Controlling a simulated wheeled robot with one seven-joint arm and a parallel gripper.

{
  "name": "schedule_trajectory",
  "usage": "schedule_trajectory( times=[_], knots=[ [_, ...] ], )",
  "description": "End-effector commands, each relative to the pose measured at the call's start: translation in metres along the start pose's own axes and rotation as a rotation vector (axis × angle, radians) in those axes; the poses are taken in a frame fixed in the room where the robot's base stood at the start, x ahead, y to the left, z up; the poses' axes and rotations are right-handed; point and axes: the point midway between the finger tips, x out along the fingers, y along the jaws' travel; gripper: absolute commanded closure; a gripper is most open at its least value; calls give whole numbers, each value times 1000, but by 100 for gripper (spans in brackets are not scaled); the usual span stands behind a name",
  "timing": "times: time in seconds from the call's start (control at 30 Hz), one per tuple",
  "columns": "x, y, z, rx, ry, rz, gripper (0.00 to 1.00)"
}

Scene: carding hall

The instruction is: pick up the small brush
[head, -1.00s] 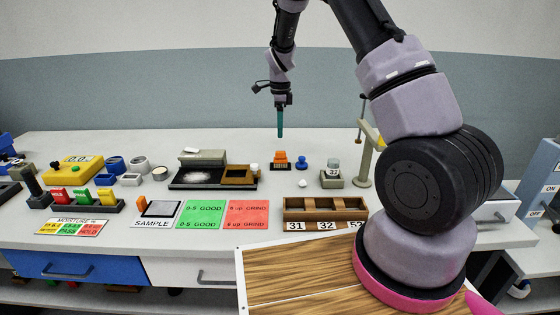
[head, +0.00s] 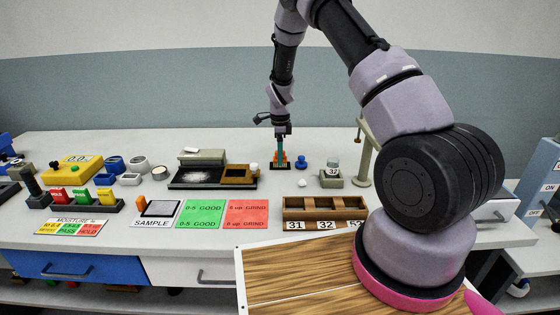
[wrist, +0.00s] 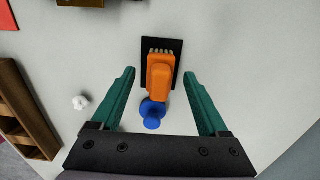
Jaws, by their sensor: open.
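The small brush has an orange handle and pale bristles. In the wrist view the brush (wrist: 160,73) lies on a black pad (wrist: 174,53), with its bristles toward the top of the picture. My gripper (wrist: 158,75) is open above it, one green finger on each side, with gaps and nothing held. In the head view my gripper (head: 281,158) points straight down over the brush (head: 287,160), and the fingers hide much of it. I cannot tell how far the fingertips are above the bench.
A blue knobbed object (wrist: 152,113) sits close by the brush's handle end; it also shows in the head view (head: 301,162). A white tuft (wrist: 80,102) lies on the bench. A grey block (head: 332,178) and stand (head: 366,155) are to the right, a dark tray (head: 190,186) to the left.

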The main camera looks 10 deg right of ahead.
Motion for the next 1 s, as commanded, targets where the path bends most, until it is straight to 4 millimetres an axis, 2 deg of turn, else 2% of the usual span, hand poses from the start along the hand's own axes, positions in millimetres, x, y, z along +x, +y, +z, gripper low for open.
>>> schedule_trajectory(
  times=[0.13, 0.33, 0.67, 0.77, 1.0],
  knots=[
    [0, 0, 0, 0, 0, 0, 22],
    [0, 0, 0, -1, 0, 0, 99],
    [-5, -1, 0, -1, 0, -2, 100],
    [-18, -1, 0, -1, 0, -3, 100],
    [-67, -1, 0, -2, -1, -4, 100]
  ],
)
